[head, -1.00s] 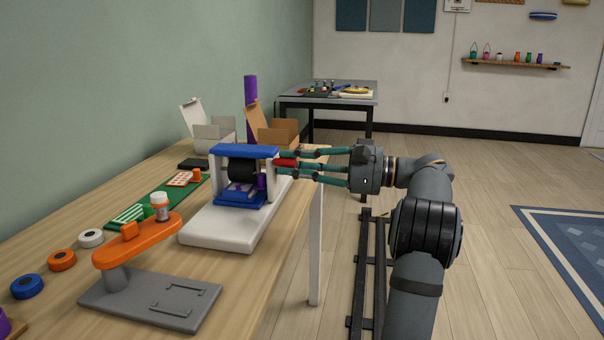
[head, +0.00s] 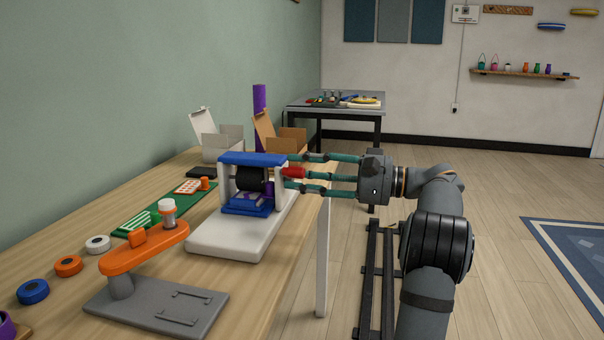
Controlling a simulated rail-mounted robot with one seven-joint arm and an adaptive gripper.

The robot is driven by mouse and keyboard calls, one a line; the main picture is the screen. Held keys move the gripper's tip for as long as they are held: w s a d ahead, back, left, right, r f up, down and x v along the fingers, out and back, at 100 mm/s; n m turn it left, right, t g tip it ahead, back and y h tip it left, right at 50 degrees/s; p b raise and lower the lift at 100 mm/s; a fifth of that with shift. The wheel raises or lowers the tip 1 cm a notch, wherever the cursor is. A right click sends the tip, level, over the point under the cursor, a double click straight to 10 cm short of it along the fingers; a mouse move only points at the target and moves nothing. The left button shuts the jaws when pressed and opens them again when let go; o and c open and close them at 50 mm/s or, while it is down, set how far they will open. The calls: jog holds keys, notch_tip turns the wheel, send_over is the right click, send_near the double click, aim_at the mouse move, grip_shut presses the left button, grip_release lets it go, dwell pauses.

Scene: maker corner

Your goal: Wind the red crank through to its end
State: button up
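The crank machine has a white base (head: 225,238), white uprights and a blue top bar (head: 250,159), with a black roller (head: 250,179) between the uprights. It stands at the right edge of the wooden workbench. The red crank handle (head: 293,172) sticks out from its right side. My gripper (head: 287,172) reaches in from the right, with its teal fingers above, below and beside the handle. The fingers look spread, with gaps above and below the handle. Contact with the side finger cannot be told. A blue block with purple parts (head: 248,204) sits below the roller.
An orange-armed device on a grey plate (head: 160,305) stands in front on the workbench (head: 165,225). Tape rolls (head: 68,266) and a green mat (head: 140,220) lie left. Open boxes (head: 280,138) stand behind.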

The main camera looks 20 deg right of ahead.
jog(key=shift+s, duration=0.1)
jog(key=v, duration=1.2)
jog(key=shift+r, duration=0.1)
jog(key=shift+c, duration=0.3)
